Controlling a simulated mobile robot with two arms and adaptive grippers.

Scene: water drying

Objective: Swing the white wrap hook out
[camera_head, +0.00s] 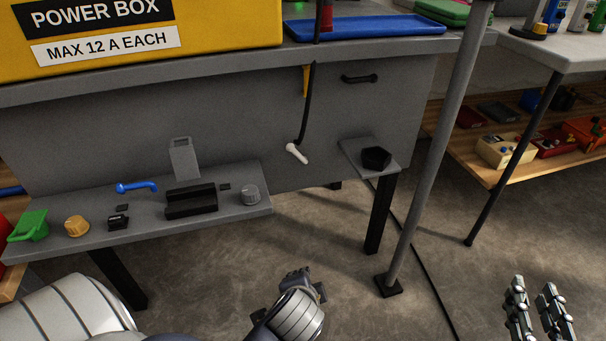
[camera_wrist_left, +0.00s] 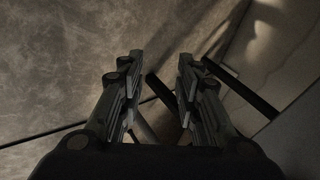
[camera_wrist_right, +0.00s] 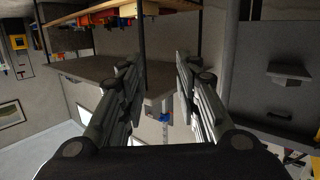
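The white wrap hook (camera_head: 297,153) is a small white piece on the front of the grey bench panel (camera_head: 230,135). It sits at the lower end of a black cord (camera_head: 307,105) and points down to the right. My right gripper (camera_head: 533,284) is open and empty at the lower right of the head view, well away from the hook. It also shows open in the right wrist view (camera_wrist_right: 155,75). My left gripper (camera_wrist_left: 160,65) is open and empty in the left wrist view, over the floor. In the head view my left arm is at the bottom, its fingers barely showing.
A grey ledge (camera_head: 140,225) holds a blue lever (camera_head: 137,187), a green piece (camera_head: 29,226) and several knobs. A small side shelf (camera_head: 360,165) bears a black knob (camera_head: 376,158). A grey post (camera_head: 432,150) stands to the right.

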